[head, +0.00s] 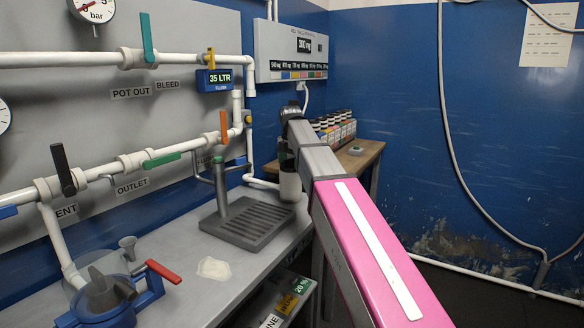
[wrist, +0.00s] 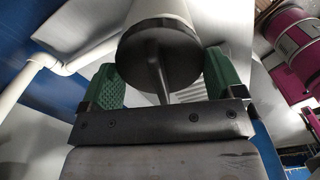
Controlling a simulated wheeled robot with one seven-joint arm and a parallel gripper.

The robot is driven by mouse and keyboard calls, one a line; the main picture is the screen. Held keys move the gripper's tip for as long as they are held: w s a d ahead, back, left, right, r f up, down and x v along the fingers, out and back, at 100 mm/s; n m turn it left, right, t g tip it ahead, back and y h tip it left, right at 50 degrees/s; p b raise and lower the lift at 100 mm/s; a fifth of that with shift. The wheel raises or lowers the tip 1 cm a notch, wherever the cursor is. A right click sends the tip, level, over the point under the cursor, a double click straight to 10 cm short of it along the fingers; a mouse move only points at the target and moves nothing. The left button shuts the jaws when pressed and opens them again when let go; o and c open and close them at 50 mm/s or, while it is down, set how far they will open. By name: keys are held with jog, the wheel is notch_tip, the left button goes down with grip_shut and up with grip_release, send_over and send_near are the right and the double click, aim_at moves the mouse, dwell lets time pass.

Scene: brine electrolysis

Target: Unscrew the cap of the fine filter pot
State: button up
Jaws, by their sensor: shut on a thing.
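My gripper (head: 287,155) is at the far right end of the counter, pointing down, its green fingers (wrist: 160,80) shut on a dark round cap (wrist: 150,62) with a raised rib across it. A white cylinder (wrist: 158,12) continues beyond the cap. In the head view the white cylinder (head: 290,187) shows below the fingers; I cannot tell whether it touches the counter. At the lower left is a blue pot (head: 110,317) with a grey winged top (head: 100,291) and a red-handled valve (head: 163,271). I cannot tell which is the fine filter pot.
A grey slatted drip tray (head: 246,224) stands left of the gripper on the counter (head: 183,305). White pipes with coloured valve handles run along the wall panel (head: 80,125). Small bottles (head: 335,128) stand on a wooden table (head: 365,157) behind my arm. A pale patch (head: 214,268) lies on the counter.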

jog(key=shift+n, duration=0.9)
jog(key=shift+n, duration=0.8)
jog(key=shift+r, duration=3)
jog(key=shift+f, duration=0.1)
